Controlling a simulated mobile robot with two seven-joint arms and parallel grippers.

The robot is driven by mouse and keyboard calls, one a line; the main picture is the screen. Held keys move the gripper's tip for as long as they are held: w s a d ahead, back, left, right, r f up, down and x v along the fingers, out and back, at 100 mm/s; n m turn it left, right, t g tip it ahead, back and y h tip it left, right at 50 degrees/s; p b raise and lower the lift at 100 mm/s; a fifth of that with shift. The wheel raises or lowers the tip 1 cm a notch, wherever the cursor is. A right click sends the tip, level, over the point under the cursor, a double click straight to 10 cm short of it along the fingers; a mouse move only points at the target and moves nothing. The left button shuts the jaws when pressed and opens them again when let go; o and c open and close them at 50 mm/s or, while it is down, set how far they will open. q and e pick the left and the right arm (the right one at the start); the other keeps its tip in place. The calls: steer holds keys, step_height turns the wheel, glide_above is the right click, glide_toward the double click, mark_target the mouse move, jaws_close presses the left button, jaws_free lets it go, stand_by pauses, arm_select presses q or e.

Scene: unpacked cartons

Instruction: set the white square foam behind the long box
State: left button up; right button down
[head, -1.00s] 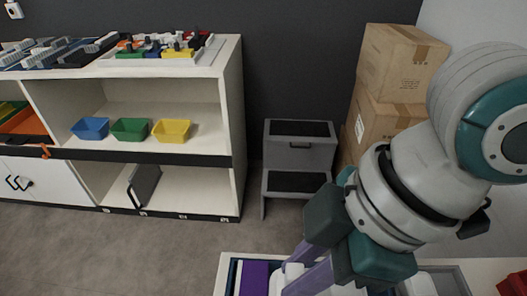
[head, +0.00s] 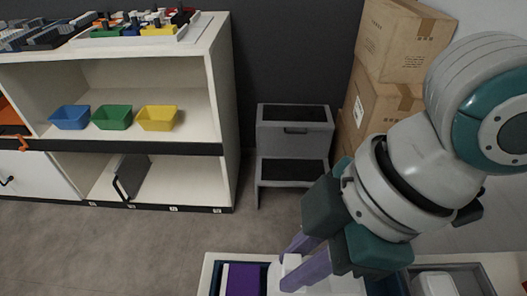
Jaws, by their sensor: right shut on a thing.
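My right gripper (head: 289,267) reaches down from the right with its two purple fingers at the bottom centre of the head view. It is shut on a white block (head: 288,263), which looks like the white square foam. The fingers hide part of it, and I cannot tell whether it touches what lies below. I cannot make out the long box for certain. A flat purple thing (head: 243,280) lies left of the gripper in a dark blue container. My left gripper is out of view.
A pale-rimmed surface with containers (head: 208,272) is cut off by the bottom edge. A grey tray (head: 474,279) holds a white item at right. Behind stand a white shelf (head: 222,110), a grey step stool (head: 294,142) and stacked cartons (head: 400,45).

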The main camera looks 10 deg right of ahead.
steer(key=shift+f+b, duration=1.65)
steer(key=shift+f, duration=1.3)
steer(key=c, duration=0.7)
jaws_free()
steer(key=p+v, duration=0.2)
steer(key=v, duration=0.8)
steer(key=shift+p, duration=0.3)
